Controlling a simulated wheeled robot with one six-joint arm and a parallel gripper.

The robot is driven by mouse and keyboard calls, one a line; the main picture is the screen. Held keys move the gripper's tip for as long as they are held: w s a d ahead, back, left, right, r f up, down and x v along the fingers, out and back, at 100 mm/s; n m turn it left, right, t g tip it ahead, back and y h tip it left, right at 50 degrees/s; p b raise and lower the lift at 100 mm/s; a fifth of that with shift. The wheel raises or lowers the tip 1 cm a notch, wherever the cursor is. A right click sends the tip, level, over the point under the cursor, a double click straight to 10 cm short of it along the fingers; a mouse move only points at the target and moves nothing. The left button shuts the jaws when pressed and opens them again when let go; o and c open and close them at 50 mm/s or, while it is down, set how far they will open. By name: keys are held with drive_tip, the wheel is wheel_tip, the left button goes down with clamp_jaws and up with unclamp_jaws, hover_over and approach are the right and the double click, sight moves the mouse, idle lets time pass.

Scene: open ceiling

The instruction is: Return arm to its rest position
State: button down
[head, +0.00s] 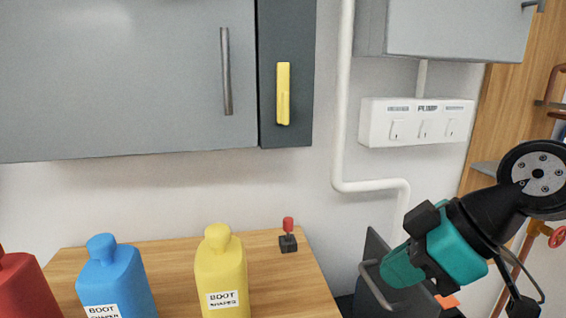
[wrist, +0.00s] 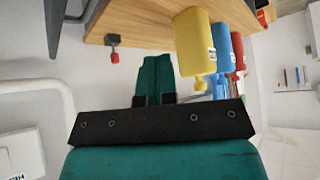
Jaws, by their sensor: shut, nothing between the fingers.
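My gripper (head: 395,270) is at the lower right of the head view, raised beside the table's right end and in front of the wall. In the wrist view its two teal fingers (wrist: 154,74) are together with nothing between them. The wrist view is turned over, so the table hangs at the top. My gripper is apart from the bottles and touches nothing that I can see.
The wooden table (head: 180,262) bears a red bottle (head: 22,285), a blue bottle (head: 115,280), a yellow bottle (head: 222,270) and a small red-topped switch (head: 288,236). A grey cabinet (head: 130,75), white pipe (head: 342,100) and switch panel (head: 415,122) are on the wall.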

drive_tip(key=s+f+m+g+h, duration=0.1)
drive_tip(key=s+m+g+h, duration=0.3)
drive_tip(key=s, duration=0.5)
wheel_tip(320, 180, up, 14)
drive_tip(key=m+y+p, duration=0.1)
drive_tip(key=p, duration=1.3)
drive_tip(key=shift+d+t, duration=0.2)
drive_tip(key=shift+t, duration=0.2)
drive_tip(key=shift+r, duration=0.1)
